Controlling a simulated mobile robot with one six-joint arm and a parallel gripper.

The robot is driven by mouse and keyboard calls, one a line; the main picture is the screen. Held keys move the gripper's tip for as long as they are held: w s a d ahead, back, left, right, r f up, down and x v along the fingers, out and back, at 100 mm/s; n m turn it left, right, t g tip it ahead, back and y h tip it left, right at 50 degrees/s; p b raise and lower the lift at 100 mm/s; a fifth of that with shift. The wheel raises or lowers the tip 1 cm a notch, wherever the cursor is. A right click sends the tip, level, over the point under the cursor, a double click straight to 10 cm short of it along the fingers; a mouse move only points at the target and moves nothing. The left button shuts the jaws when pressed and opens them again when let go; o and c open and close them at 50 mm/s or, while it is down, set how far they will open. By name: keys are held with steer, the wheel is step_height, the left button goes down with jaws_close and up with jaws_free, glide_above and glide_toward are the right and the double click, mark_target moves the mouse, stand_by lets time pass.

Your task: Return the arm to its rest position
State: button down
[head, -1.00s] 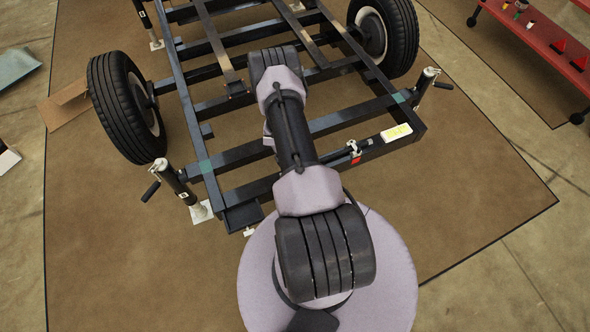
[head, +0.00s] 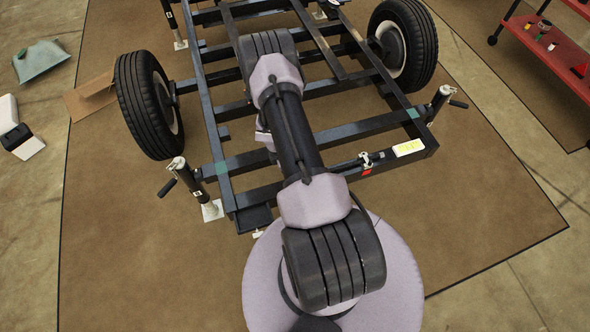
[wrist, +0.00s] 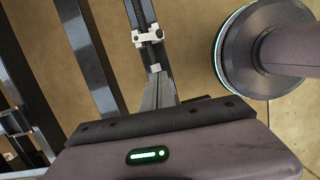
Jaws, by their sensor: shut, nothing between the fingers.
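My arm reaches from my round pale base in the head view up over the black trailer frame (head: 365,128). It is bent, with its dark elbow joint above the frame's middle rails. In the wrist view my gripper (wrist: 157,76) shows as a narrow grey pair of fingers, closed together with nothing between them. Its body with a lit green strip fills the bottom of that view. The fingers point toward a dark bar with a silver clamp (wrist: 148,36); I cannot tell whether they touch. In the head view the gripper is hidden behind the arm.
Wheels stand at the frame's left (head: 148,105) and right (head: 404,45). Jacks stand at its near left (head: 193,188) and right (head: 438,104) corners. A red bench (head: 555,55) with small items is at upper right. The brown mat (head: 480,210) is clear at right.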

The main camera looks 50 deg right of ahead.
steer(key=shift+r, duration=0.3)
steer(key=w+r+m, duration=0.2)
steer(key=w+r, duration=0.4)
steer(key=r, duration=0.5)
steer(key=w+a+r+m+t+h, duration=0.1)
steer(key=a+r+m+t, duration=0.3)
steer(key=r, duration=0.8)
steer(key=w+a+r+m+g, duration=0.15)
steer(key=a+r, duration=0.45)
steer(key=r, duration=0.7)
steer(key=s+a+r+m+t+y, duration=0.2)
steer(key=s+a+r+m, duration=0.1)
steer(key=s+a+r, duration=0.5)
steer(key=s+a+r+m+t+y, duration=0.3)
steer(key=s+a+r, duration=0.4)
steer(key=a, duration=0.7)
steer(key=shift+s+a+r+m, duration=0.3)
steer(key=shift+s+r+m, duration=0.1)
steer(key=shift+s+m, duration=0.35)
